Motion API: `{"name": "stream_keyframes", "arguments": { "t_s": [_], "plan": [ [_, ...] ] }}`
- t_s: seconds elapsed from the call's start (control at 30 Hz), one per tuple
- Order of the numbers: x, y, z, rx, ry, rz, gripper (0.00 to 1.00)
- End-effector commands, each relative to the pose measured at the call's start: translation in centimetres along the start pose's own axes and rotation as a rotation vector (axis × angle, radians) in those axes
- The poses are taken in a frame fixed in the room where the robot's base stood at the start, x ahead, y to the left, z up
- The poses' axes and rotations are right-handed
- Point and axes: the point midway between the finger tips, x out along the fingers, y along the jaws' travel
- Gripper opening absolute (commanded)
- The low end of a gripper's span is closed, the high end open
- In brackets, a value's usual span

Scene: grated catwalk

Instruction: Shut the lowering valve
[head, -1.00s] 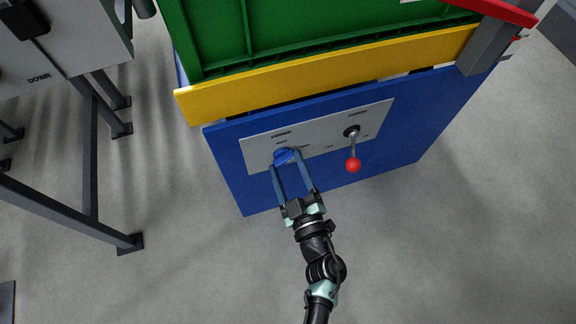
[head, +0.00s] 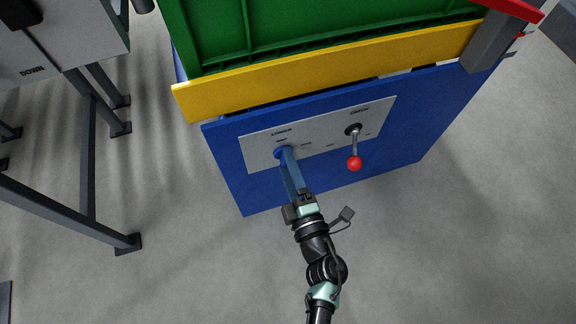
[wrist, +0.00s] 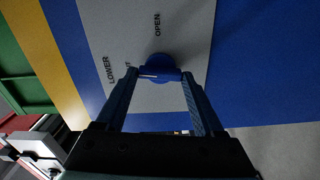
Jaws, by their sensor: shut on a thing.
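The lowering valve is a round blue knob (head: 281,153) on the left part of a grey panel (head: 318,145) on the blue cabinet face. In the wrist view the knob (wrist: 159,67) sits between the fingertips, with a pale mark on it. "LOWER" and "OPEN" are lettered on the panel beside it. My gripper (head: 287,154) is shut on the knob, its long blue fingers reaching in from below. In the wrist view my gripper (wrist: 158,74) has one finger on each side of the knob. The fingers hide part of the knob in the head view.
A lever with a red ball (head: 354,163) hangs on the right part of the panel. A yellow beam (head: 330,72) and green structure (head: 320,30) stand above. A grey frame (head: 90,160) stands at left. The floor in front is clear.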

Motion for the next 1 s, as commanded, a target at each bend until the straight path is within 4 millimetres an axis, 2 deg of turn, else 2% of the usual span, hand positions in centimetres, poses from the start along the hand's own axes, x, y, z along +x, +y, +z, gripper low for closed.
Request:
{"name": "stream_keyframes", "arguments": {
  "t_s": [0.3,0.87,0.9,1.0],
  "plan": [
    [-0.13,-0.13,0.11,-0.131,-0.003,-0.002,0.14],
    [-0.15,-0.1,0.14,-0.163,-0.003,-0.002,0.14],
    [-0.15,-0.1,0.14,-0.163,-0.003,-0.002,0.73],
    [-0.13,-0.09,0.12,-0.162,-0.003,-0.002,0.92]
  ]
}}
